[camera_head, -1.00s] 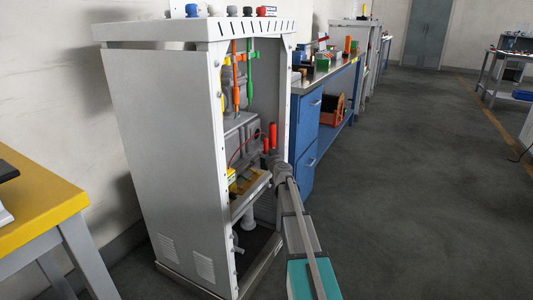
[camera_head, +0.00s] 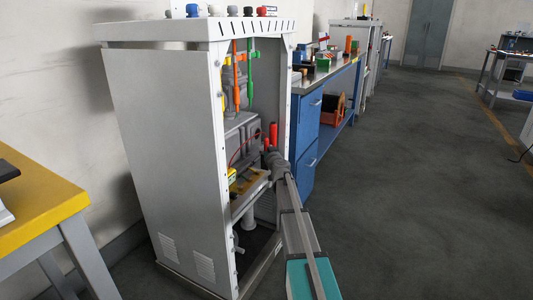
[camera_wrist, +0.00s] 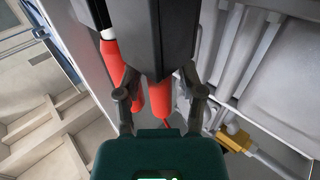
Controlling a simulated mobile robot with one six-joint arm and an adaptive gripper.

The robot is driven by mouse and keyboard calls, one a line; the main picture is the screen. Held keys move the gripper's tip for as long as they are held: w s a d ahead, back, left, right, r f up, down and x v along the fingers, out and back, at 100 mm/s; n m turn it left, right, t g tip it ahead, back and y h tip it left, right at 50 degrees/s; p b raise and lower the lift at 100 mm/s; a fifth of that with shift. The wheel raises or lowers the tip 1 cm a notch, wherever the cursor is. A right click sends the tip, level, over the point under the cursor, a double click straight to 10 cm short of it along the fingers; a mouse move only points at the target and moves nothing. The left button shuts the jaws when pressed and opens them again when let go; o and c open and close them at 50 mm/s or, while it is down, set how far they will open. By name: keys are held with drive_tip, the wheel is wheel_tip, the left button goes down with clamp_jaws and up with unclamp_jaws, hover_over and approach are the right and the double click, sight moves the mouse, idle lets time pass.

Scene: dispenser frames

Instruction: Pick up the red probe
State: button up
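Two red probes stand in the open grey cabinet (camera_head: 165,150). In the head view the taller red probe (camera_head: 273,131) and the shorter red probe (camera_head: 266,143) show just above my gripper (camera_head: 270,158). In the wrist view one red probe (camera_wrist: 160,101) lies between the two spread fingers of my gripper (camera_wrist: 161,85). The other red probe (camera_wrist: 112,58), with a white end, runs beside and partly behind the left finger. A dark block (camera_wrist: 165,35) hides the upper part of the middle probe. My gripper is open; contact with a probe cannot be told.
Orange and green tools (camera_head: 250,78) hang inside the cabinet above. A shelf with a yellow item (camera_head: 232,172) lies left of my gripper. The cabinet's right post (camera_head: 294,110) is close by. A blue workbench (camera_head: 305,135) stands behind; open floor lies to the right.

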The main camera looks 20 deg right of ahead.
clamp_jaws()
drive_tip(key=shift+r, duration=0.1)
wheel_tip(320, 180, up, 18)
drive_tip(key=p, duration=1.8)
idle(0.6)
